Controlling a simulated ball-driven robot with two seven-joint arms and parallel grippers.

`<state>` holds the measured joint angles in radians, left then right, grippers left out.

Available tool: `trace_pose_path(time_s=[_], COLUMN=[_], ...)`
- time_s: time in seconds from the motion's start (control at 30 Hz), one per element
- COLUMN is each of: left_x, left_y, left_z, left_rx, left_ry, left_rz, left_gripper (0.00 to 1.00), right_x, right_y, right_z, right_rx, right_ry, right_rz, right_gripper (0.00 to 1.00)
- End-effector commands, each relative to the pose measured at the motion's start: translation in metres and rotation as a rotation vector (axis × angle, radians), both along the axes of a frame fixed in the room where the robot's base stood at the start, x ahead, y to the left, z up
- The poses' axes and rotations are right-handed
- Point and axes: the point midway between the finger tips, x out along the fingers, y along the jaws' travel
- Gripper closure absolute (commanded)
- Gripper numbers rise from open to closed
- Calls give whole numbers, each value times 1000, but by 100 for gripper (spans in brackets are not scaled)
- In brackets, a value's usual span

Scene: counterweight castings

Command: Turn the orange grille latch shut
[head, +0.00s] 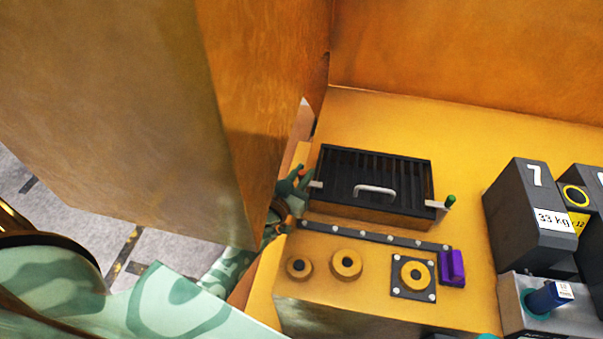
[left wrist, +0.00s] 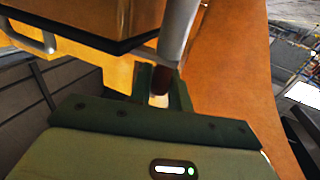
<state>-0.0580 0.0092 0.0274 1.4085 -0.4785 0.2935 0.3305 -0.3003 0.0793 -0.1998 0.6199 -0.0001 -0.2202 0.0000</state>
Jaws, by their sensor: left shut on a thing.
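The black grille (head: 375,178) lies over a box on the yellow bench, with a pale handle on top. The orange latch (head: 316,184) is at its left end; its pale arm shows beside the grille, and its knob is mostly hidden by my fingers. My left gripper (head: 294,188), dark green, is shut on this latch. In the left wrist view my left gripper (left wrist: 160,88) has a dark reddish knob (left wrist: 161,79) between its fingers, below a grey post. A second latch with a green knob (head: 450,201) is at the grille's right end. My right gripper is not in view.
A tall orange panel (head: 265,100) stands close beside my left arm. In front of the grille are a dark studded strip (head: 375,236), yellow rings (head: 346,265) and a purple block (head: 452,267). Dark numbered weights (head: 530,215) stand at the right.

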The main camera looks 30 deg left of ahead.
Motion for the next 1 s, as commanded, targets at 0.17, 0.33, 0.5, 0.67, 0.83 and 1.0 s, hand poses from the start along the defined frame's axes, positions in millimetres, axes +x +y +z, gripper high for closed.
trace_pose_path(time_s=[0.17, 0.33, 0.5, 0.67, 0.83, 1.0], left_x=[1, 1, 1, 1, 1, -5], left_y=[0, 0, 0, 0, 0, 0], left_z=[2, 2, 3, 3, 2, 1], left_rx=[-1, 0, 0, 0, 0, 0], left_ry=[-5, -6, -7, -7, -5, -1], left_rz=[24, 29, 28, 28, 28, 28], left_gripper=[100, 100, 100, 62, 62, 62], right_x=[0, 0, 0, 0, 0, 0], right_y=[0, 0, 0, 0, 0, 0], right_z=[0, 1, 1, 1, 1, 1], right_rx=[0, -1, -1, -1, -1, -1], right_ry=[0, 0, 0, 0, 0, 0], right_rz=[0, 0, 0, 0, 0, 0], right_gripper=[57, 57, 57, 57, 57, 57])
